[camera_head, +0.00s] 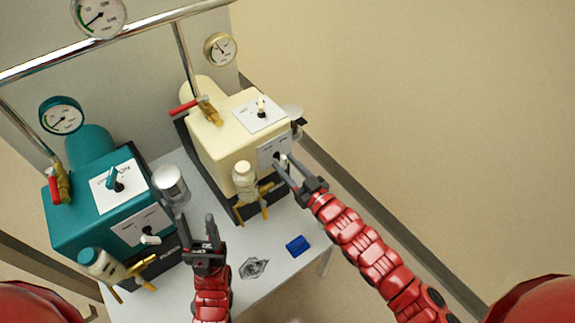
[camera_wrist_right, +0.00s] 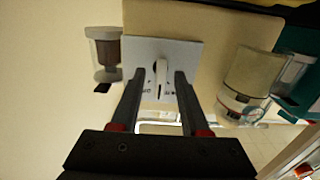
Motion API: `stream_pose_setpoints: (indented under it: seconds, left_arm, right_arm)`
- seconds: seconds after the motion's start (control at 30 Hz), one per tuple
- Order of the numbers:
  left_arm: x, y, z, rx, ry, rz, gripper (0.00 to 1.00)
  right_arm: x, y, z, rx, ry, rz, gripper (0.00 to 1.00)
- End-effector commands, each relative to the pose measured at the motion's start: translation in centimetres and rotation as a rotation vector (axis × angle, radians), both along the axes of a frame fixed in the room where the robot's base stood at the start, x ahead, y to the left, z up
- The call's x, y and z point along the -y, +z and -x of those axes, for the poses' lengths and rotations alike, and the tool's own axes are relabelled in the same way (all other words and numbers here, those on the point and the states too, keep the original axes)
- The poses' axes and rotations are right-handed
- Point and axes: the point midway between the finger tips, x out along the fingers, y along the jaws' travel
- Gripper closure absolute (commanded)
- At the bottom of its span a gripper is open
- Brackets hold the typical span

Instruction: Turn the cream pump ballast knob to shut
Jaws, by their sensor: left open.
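The cream pump (camera_head: 235,140) stands on the table with two white plates. Its top plate (camera_head: 270,104) carries an upright cream knob (camera_head: 261,108). Its front plate (camera_head: 268,150) carries a pale lever knob, seen close in the right wrist view (camera_wrist_right: 161,74), pointing straight up the picture; the plate's labels are too small to read. My right gripper (camera_head: 282,163) is at the front plate. Its open fingers (camera_wrist_right: 160,76) are on either side of that knob, with a gap on both sides. My left gripper (camera_head: 202,222) is open and empty, in front of and between the pumps.
A teal pump (camera_head: 75,212) with its own knobs stands at the left. A blue block (camera_head: 298,245) lies on the table's front. Pipes and gauges run behind.

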Motion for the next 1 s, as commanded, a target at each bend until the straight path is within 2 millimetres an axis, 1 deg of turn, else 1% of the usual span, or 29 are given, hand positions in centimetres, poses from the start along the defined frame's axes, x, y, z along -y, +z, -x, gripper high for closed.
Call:
stream_pose_setpoints:
  seconds: [0.23, 0.37, 0.47, 0.8, 0.87, 0.9, 0.97, 1.0]
  left_arm:
    - [0.0, 0.0, 0.0, 0.000, 0.000, 0.000, 0.50]
    - [0.0, 0.0, 0.0, 0.000, 0.000, 0.000, 0.50]
    - [0.0, 0.0, 0.0, 0.000, 0.000, 0.000, 0.50]
    - [0.0, 1.1, 0.0, 0.000, 0.000, 0.000, 0.50]
    - [0.0, 2.1, 0.0, 0.000, 0.000, 0.000, 0.50]
    - [0.0, 2.4, 0.0, 0.000, 0.000, 0.000, 0.50]
    - [0.0, 3.0, 0.0, 0.000, 0.000, 0.000, 0.50]
    - [0.0, 3.6, 0.0, 0.000, 0.000, 0.000, 0.50]
  right_arm:
    - [0.1, 0.0, 0.1, 0.000, 0.000, 0.000, 0.55]
    - [0.8, 0.0, 0.9, 0.000, -0.003, 0.001, 0.55]
    - [1.8, -0.2, 2.5, -0.004, -0.001, 0.002, 0.55]
    - [7.1, -0.1, 9.6, -0.007, -0.006, 0.005, 0.55]
    - [7.9, 0.3, 10.6, -0.007, -0.006, 0.002, 0.55]
    - [8.3, 0.2, 11.3, -0.008, -0.005, 0.004, 0.55]
    - [8.9, 0.4, 12.3, -0.006, -0.002, 0.000, 0.55]
    - [9.2, 0.5, 12.7, -0.005, -0.003, 0.000, 0.55]
